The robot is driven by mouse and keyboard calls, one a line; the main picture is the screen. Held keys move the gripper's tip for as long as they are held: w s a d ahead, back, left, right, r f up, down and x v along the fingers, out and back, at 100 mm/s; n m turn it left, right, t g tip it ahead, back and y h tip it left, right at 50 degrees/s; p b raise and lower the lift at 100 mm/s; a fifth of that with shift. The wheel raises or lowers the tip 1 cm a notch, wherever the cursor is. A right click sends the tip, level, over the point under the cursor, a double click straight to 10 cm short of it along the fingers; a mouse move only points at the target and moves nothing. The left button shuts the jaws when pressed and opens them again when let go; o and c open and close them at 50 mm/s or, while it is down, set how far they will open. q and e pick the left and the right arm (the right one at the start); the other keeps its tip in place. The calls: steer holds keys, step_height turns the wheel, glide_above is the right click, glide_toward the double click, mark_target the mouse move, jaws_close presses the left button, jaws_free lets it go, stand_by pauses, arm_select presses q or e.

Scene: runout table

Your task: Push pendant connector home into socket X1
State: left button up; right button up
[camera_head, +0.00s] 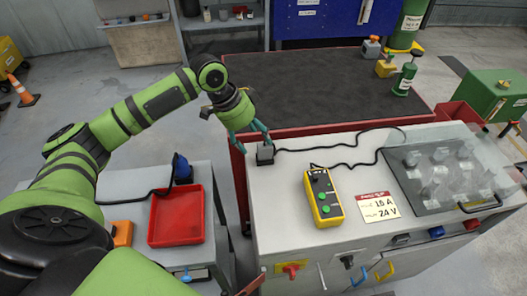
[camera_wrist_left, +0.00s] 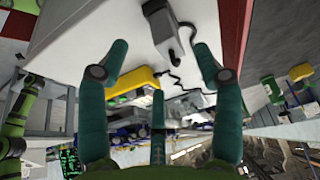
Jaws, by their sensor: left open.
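The connector is probably the small dark grey block (camera_head: 265,154) at the left edge of the cabinet top, with a black cable running right. In the left wrist view the grey block (camera_wrist_left: 163,27) lies beyond the fingertips, between the two outer fingers. My left gripper (camera_head: 254,140) is open, its teal fingers just above and beside the block; I cannot tell if they touch it. The yellow pendant box (camera_head: 328,207) with green buttons lies on the cabinet top, right of the block. No label X1 is readable, so I cannot tell which socket it is. My right gripper is not in view.
A clear-covered panel (camera_head: 402,191) stands on the cabinet's right side. A preset card (camera_head: 377,206) lies beside the pendant box. Coloured fittings and handles line the cabinet front. The dark table (camera_head: 330,85) behind is mostly clear. A red tray (camera_head: 176,216) sits on the left bench.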

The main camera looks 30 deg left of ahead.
mark_target(262, 147)
arm_select(q)
steer(key=shift+p+x, duration=0.5)
steer(key=shift+x, duration=0.35)
steer(key=p+x, duration=0.1)
steer(key=x, duration=0.3)
steer(key=shift+w+d+f, duration=0.1)
steer(key=shift+w+d, duration=0.1)
steer(key=shift+f, duration=0.1)
steer(key=shift+c, duration=0.4)
steer(key=c, duration=1.2)
steer(key=shift+w, duration=0.1)
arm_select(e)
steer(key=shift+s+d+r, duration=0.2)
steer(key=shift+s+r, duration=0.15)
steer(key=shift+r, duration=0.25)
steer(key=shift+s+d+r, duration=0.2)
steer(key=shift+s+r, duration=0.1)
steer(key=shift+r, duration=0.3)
